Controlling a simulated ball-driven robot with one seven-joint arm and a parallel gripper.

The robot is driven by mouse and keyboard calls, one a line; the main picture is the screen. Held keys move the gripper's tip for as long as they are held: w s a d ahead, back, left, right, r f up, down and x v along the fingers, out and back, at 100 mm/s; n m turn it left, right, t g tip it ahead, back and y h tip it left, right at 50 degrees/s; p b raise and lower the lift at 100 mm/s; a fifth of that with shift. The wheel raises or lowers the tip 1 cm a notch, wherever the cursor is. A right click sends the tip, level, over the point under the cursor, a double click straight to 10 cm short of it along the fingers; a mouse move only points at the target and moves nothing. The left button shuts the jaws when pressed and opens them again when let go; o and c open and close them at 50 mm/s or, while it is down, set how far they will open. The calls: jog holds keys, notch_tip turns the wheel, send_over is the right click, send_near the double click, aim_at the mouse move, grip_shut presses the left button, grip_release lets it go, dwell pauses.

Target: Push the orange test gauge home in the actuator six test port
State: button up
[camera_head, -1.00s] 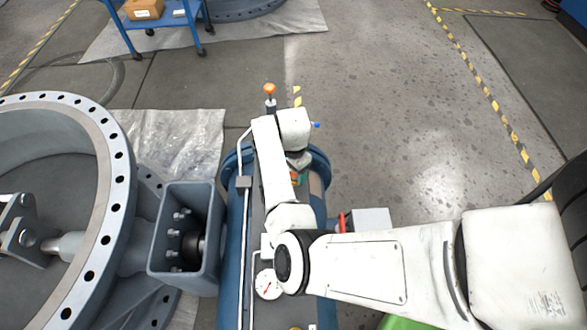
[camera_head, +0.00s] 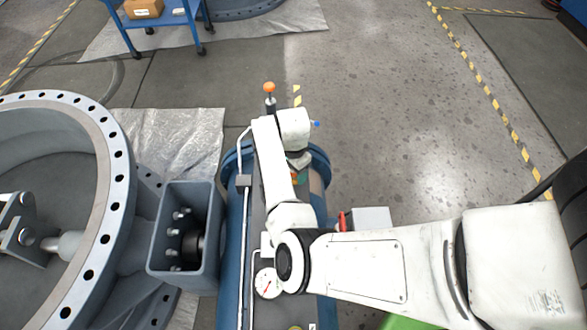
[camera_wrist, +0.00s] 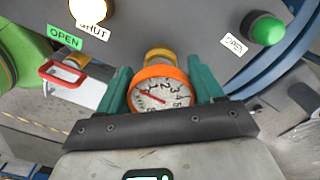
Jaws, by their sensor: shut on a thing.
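The orange test gauge (camera_wrist: 160,72) has an orange rim, a white dial and a red needle. My gripper (camera_wrist: 158,80) has green fingers, one on each side of the gauge, and is shut on it. A brass fitting (camera_wrist: 159,54) shows just beyond the gauge, against the grey actuator panel (camera_wrist: 165,25). The gauge hides the joint, so I cannot tell how deep it sits. In the head view my arm mostly covers the gripper over the blue actuator (camera_head: 233,270).
A red handle (camera_wrist: 62,75), a lit white lamp (camera_wrist: 87,10) and a green dome (camera_wrist: 267,29) are near the gripper. The large flanged valve ring (camera_head: 112,165) and a grey bracket box (camera_head: 165,235) stand left. Floor at right is open.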

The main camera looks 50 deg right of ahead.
jog(key=o, duration=1.1)
jog(key=shift+c, duration=0.2)
jog(key=shift+o, duration=0.4)
jog(key=shift+r, duration=0.1)
jog(key=shift+r+p, duration=3.65)
jog(key=shift+p, duration=0.25)
